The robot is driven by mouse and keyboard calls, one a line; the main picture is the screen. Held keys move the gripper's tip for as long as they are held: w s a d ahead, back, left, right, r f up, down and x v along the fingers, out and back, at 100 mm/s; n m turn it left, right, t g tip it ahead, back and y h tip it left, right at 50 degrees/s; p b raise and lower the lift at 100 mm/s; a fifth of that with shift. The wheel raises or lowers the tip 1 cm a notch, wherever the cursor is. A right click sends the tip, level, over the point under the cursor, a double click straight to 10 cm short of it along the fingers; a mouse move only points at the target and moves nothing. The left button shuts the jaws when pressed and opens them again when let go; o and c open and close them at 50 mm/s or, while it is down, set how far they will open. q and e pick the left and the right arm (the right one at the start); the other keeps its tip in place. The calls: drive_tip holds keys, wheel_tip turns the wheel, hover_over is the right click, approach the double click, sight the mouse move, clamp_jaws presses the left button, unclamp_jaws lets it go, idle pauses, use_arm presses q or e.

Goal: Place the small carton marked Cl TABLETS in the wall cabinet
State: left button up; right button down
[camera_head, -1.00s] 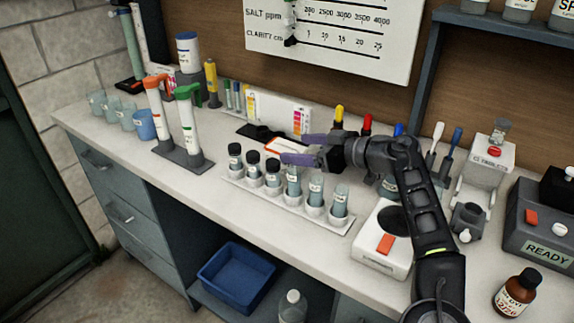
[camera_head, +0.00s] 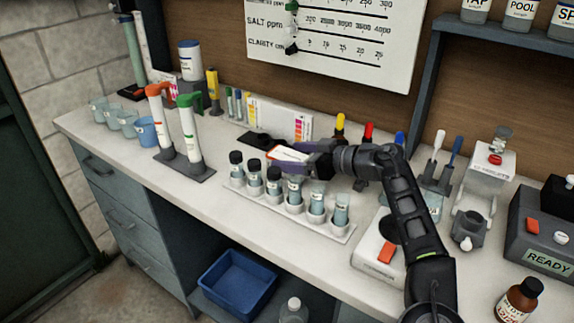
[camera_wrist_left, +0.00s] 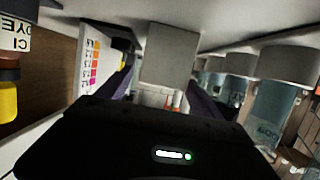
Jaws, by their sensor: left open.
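A small white carton with an orange-red edge (camera_head: 289,154) lies on the counter behind the vial rack. Its marking is too small to read in the head view. My left gripper (camera_head: 290,157), with purple fingers, is open, and the carton shows between its fingers. In the left wrist view, a pale block (camera_wrist_left: 167,55) stands between the open fingers (camera_wrist_left: 165,92), with white and orange showing below it. I cannot tell whether the fingers touch it. My right gripper is not in view. I cannot make out the wall cabinet in these views.
A white rack (camera_head: 290,207) of capped and open vials stands just in front of my left gripper. Colour-topped droppers (camera_head: 367,134) are close behind it. A white meter (camera_head: 375,255) lies beneath my forearm. A shelf of jars (camera_head: 515,35) is upper right.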

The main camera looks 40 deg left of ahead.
sight(278, 155)
use_arm(q)
drive_tip(key=p+x, duration=0.1)
drive_tip(key=x, duration=0.4)
drive_tip(key=shift+c, duration=0.2)
idle(0.3)
drive_tip(key=c, duration=1.6)
wheel_tip(278, 155, up, 10)
drive_tip(key=shift+r, duration=0.1)
